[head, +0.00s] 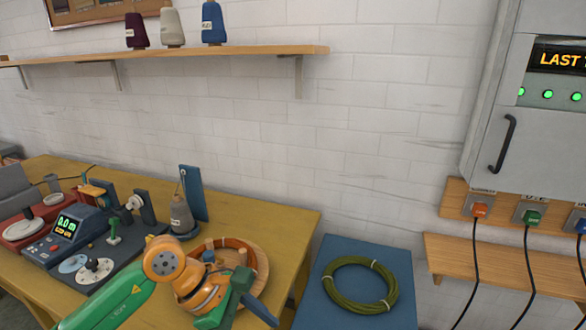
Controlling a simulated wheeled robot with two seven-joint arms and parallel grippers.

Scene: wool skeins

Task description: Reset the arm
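My green and orange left arm comes in from the bottom left, over the front of the yellow table (290,225). My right arm and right gripper are not in view.
A device with a lit display (65,227) and a grey cone (181,215) stand on the table. An olive coil (360,286) lies on a blue stand (332,250). A shelf (250,51) holds several cones. A cabinet (545,120) and cabled plugs (480,210) are right.

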